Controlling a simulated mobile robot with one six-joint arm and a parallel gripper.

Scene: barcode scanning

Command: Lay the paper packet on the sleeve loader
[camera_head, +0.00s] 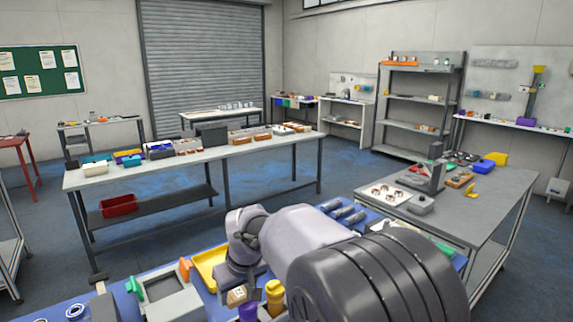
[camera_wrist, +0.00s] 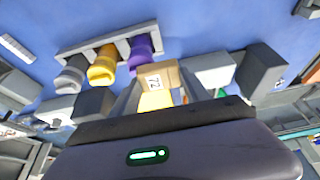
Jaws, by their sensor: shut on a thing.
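The paper packet is a small brown block with a white label reading 72; it shows in the wrist view (camera_wrist: 157,76) and, small, in the head view (camera_head: 237,295). My gripper (camera_wrist: 158,95) is shut on it, with a grey finger on each side. The packet appears held above the blue bench top; the gap below is hard to judge. I cannot tell for sure which fixture is the sleeve loader. A grey open fixture with green and orange side pieces (camera_head: 172,302) stands at the lower left of the head view, left of the packet.
A grey rack (camera_wrist: 110,38) holds a white, a yellow (camera_wrist: 103,68) and a purple (camera_wrist: 146,48) container close to the packet. A yellow tray (camera_head: 208,268) lies behind my wrist. Grey blocks (camera_wrist: 262,68) stand at the right in the wrist view. My arm covers much of the bench.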

